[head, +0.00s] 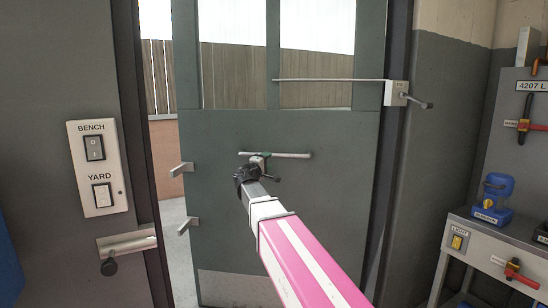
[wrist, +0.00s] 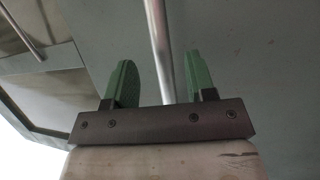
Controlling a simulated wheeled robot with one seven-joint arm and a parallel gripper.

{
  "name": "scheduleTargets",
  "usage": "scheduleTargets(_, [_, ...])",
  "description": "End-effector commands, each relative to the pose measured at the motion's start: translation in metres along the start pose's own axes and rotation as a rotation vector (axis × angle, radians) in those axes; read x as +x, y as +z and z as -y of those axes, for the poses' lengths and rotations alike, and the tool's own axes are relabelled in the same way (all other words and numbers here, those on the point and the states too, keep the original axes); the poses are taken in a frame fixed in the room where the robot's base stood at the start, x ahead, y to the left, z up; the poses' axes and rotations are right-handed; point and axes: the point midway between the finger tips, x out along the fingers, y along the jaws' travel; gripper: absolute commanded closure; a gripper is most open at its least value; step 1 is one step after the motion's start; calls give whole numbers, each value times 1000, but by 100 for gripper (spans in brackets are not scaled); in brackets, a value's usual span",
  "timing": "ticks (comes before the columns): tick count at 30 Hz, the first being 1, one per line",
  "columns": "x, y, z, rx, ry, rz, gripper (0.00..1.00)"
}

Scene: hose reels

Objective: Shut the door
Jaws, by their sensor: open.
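The grey-green door (head: 315,215), with windows in its upper half, stands ajar. A gap at its left edge shows the yard outside. A horizontal metal bar handle (head: 290,155) crosses its middle; the handle also shows in the wrist view (wrist: 159,35). My gripper (head: 262,157) is at the left part of this handle. In the wrist view, its two green fingers (wrist: 157,72) are apart, with the bar running between them. Neither finger is clearly touching the bar. Two lever pieces (head: 182,169) stick out at the door's left edge.
A thin rod (head: 330,80) runs across the door to a white box (head: 397,93) on the right frame. A switch panel (head: 97,167) and a latch fitting (head: 127,243) are on the left wall. A workbench (head: 485,238) with tools stands at right.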

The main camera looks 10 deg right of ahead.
Motion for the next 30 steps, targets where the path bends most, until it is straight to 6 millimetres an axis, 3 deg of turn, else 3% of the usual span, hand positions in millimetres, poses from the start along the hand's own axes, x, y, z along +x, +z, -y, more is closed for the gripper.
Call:
scheduleTargets(3, [25, -1, 0, 0, 0, 2, 49])
scheduleTargets(9, [52, -1, 0, 0, 0, 2, 49])
scheduleTargets(23, [63, 0, 0, 0, -1, 1, 49])
scheduleTargets(24, [63, 0, 0, 0, -1, 1, 53])
scheduleTargets(28, [63, 0, 0, 1, -1, 1, 95])
scheduleTargets(30, [63, 0, 0, 0, -1, 1, 100])
